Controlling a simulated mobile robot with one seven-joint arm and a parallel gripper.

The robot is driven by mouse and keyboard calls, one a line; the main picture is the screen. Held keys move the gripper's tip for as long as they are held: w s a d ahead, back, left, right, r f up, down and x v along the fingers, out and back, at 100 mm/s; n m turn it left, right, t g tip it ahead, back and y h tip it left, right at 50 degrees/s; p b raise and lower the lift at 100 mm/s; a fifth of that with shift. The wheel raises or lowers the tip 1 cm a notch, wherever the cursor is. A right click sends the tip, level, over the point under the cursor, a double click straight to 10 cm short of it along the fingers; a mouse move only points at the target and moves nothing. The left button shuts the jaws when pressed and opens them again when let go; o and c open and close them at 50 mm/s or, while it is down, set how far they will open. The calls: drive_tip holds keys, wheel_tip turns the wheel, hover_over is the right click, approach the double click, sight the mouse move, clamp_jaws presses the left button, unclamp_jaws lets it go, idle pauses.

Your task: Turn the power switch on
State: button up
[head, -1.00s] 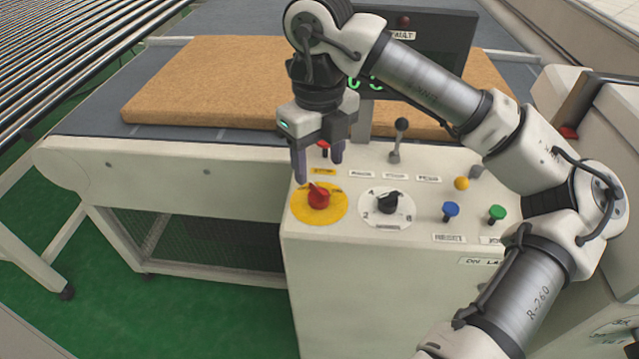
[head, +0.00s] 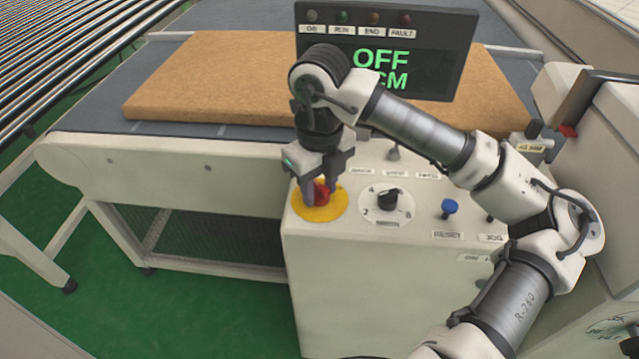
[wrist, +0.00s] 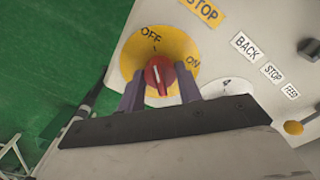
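The power switch is a red rotary knob (head: 320,190) on a round yellow plate (head: 325,213) at the panel's left. In the wrist view the red knob (wrist: 158,72) sits on its yellow plate (wrist: 130,60), marked OFF and ON. Its ridge lies roughly in line with the tick by OFF. My gripper (head: 319,194) points down over the knob. In the wrist view my gripper's two fingers (wrist: 160,86) stand open, one on each side of the knob, with a gap visible beside it. The display (head: 385,65) reads OFF in green.
A numbered black selector (head: 389,198) is just right of the switch. A blue button (head: 449,208) is farther right. A brown mattress (head: 215,80) lies on the conveyor behind the panel.

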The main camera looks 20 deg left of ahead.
drive_tip(key=c, duration=0.3)
drive_tip(key=shift+f+b, duration=0.1)
drive_tip(key=shift+b, duration=0.25)
drive_tip(key=m+b, duration=0.3)
drive_tip(key=shift+f, duration=0.15)
drive_tip(key=m+b, duration=0.8)
drive_tip(key=m, duration=0.2)
drive_tip(key=shift+m, duration=0.4)
drive_tip(key=shift+r+m+b, duration=0.15)
drive_tip(key=shift+m+b, duration=0.1)
drive_tip(key=shift+m, duration=0.8)
drive_tip(key=shift+r+m+b, duration=0.1)
drive_tip(key=shift+m+b, duration=0.15)
drive_tip(key=shift+m, duration=0.8)
